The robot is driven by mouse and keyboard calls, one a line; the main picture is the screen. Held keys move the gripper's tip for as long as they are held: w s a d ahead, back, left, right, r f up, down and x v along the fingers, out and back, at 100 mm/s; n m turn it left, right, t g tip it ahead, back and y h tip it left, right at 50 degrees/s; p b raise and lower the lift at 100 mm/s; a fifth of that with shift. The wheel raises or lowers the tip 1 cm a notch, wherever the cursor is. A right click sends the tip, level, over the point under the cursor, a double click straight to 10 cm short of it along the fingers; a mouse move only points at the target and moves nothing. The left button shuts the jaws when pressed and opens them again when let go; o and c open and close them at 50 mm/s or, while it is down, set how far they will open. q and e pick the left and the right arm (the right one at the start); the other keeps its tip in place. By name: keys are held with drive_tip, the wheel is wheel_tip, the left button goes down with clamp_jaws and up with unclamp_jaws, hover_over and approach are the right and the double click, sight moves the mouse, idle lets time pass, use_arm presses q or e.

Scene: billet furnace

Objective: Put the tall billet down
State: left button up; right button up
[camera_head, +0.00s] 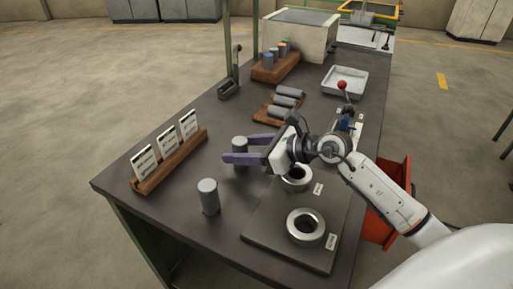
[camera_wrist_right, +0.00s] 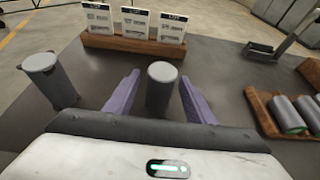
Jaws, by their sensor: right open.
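A grey cylindrical billet (camera_head: 240,143) stands upright on the dark bench between the purple fingers of my right gripper (camera_head: 228,150). In the wrist view this billet (camera_wrist_right: 161,90) shows between the open fingers (camera_wrist_right: 160,77), with a gap on both sides. Its lower part is hidden by a finger in the head view. A second grey billet (camera_head: 208,197) stands upright on the bench nearer the front; it also shows at the left of the wrist view (camera_wrist_right: 50,82). I cannot tell for sure which of the two is the taller. My left gripper is not in view.
A wooden rack with white cards (camera_head: 166,162) stands at the left edge. A dark plate with two metal rings (camera_head: 305,226) lies at the right front. Lying billets (camera_head: 288,97) rest on a wooden holder behind. A white tray (camera_head: 345,82) and red-knobbed lever (camera_head: 342,85) are farther back.

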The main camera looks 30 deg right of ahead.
drive_tip(key=b+v, duration=0.1)
drive_tip(key=v, duration=1)
drive_tip(key=shift+s+d+r, duration=0.15)
drive_tip(key=shift+s, duration=0.1)
